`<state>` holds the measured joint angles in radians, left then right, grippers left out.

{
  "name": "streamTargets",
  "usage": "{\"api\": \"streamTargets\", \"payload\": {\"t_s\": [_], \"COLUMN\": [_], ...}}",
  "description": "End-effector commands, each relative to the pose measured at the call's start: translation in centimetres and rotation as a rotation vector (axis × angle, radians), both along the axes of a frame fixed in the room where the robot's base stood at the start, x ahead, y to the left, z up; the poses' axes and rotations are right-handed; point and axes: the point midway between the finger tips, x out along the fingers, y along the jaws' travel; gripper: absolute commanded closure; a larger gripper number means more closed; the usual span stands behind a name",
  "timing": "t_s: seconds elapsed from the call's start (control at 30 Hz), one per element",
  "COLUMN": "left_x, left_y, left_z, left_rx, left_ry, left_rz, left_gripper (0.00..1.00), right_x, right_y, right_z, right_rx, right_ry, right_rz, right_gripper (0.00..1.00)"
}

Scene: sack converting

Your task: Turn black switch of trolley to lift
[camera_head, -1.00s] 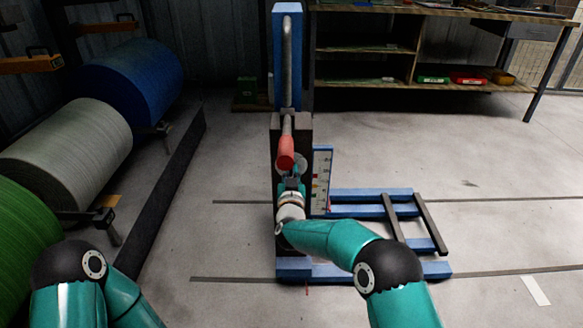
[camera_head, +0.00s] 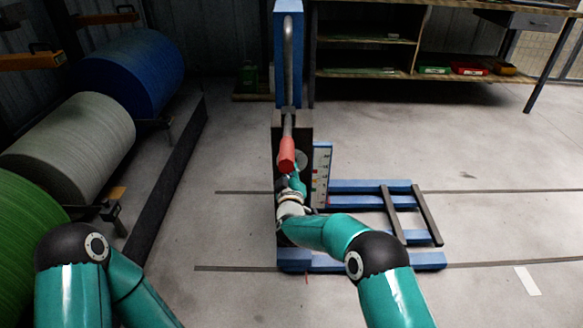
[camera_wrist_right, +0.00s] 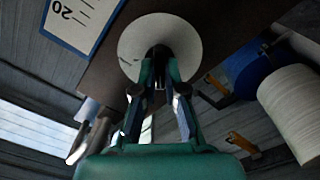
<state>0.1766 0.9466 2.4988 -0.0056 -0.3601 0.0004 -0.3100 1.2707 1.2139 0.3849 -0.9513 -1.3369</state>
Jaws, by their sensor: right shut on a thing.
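The blue trolley (camera_head: 288,60) stands in the middle of the head view, with a dark box on its mast, a grey pipe handle and a red grip (camera_head: 286,152). In the right wrist view a pale round dial plate (camera_wrist_right: 180,42) sits on the dark panel, with the black switch (camera_wrist_right: 160,56) at its middle. My right gripper (camera_wrist_right: 160,82) is shut on the black switch; its fingers partly hide it. In the head view the right gripper (camera_head: 290,180) is at the box below the red grip. My left gripper is out of view; only its arm shows at lower left.
A white scale plate (camera_head: 321,175) stands beside the trolley box. The trolley's blue forks (camera_head: 370,186) with dark bars extend right along the floor. Large green, grey and blue rolls (camera_head: 130,72) lie at left. A workbench (camera_head: 420,75) stands at the back; floor at right is clear.

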Motion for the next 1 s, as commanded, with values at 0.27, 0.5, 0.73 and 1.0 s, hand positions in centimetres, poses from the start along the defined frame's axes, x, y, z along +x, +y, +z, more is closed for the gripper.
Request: {"api": "streamTargets", "payload": {"t_s": [0.27,0.5,0.73,1.0], "left_x": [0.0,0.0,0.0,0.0], "left_y": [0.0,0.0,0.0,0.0], "left_z": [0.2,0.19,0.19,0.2], "left_rx": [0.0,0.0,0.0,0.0], "left_ry": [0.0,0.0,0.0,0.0], "left_rz": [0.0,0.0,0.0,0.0], "left_gripper": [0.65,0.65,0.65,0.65], "right_x": [-0.06,-0.07,-0.08,-0.03], "right_y": [0.1,0.16,0.19,0.13], "right_z": [-0.33,-0.36,-0.31,-0.12], "right_rx": [-0.045,-0.048,-0.048,-0.046], "right_ry": [0.006,0.006,0.006,0.002], "right_rz": [0.002,0.004,0.004,0.002], "right_gripper": [1.0,1.0,0.68,0.65]}}
